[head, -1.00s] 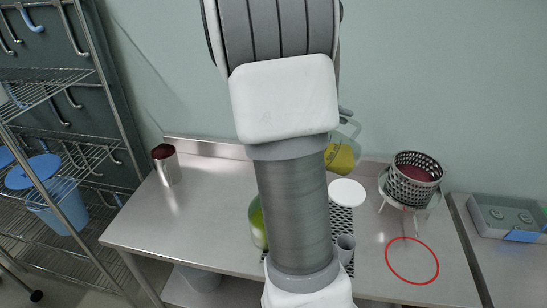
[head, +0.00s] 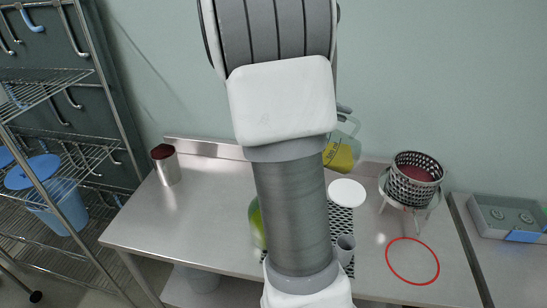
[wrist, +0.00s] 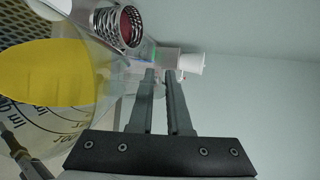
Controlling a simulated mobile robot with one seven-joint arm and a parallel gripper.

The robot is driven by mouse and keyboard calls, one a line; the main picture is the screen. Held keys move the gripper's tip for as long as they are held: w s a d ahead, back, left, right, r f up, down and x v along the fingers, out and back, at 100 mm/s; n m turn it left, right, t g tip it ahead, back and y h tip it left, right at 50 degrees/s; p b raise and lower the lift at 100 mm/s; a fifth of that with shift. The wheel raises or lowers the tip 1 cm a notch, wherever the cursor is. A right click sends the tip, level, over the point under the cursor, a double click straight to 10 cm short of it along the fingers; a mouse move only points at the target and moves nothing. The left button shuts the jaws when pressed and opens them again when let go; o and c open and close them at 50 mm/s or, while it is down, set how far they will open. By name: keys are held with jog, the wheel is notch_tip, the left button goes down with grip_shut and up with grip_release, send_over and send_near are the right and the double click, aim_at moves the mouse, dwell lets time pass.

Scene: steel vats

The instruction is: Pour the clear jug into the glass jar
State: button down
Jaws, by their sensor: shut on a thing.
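The clear jug (head: 353,127) holds yellow liquid and is tilted in the air above the back of the steel table, partly behind my arm. In the wrist view the jug (wrist: 85,120), with black measuring marks, fills the left side. My gripper (wrist: 160,78) is shut on the jug's handle side; the grip itself is hard to make out. In the head view my arm hides most of the gripper. A rounded clear vessel with green contents (head: 255,222) stands on the table, half hidden by my arm; I cannot tell if it is the glass jar.
A perforated steel basket (head: 415,178) sits on a stand at right. A red ring (head: 412,261) marks bare tabletop.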

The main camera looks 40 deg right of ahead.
jog(key=shift+w+a+r+h+b, duration=0.5)
jog(key=shift+r+h+b, duration=0.15)
jog(key=shift+b, duration=0.25)
dwell(2.3)
jog(key=shift+w+a+r+n+g+h+p, duration=0.2)
jog(key=shift+w+a+r+g+h+p, duration=0.15)
jog(key=shift+w+a+p, duration=0.35)
jog(key=shift+w+a+r+n+g+h+p, duration=0.25)
jog(key=shift+w+a+r+p, duration=0.2)
jog(key=shift+w+a+p, duration=0.25)
dwell(1.8)
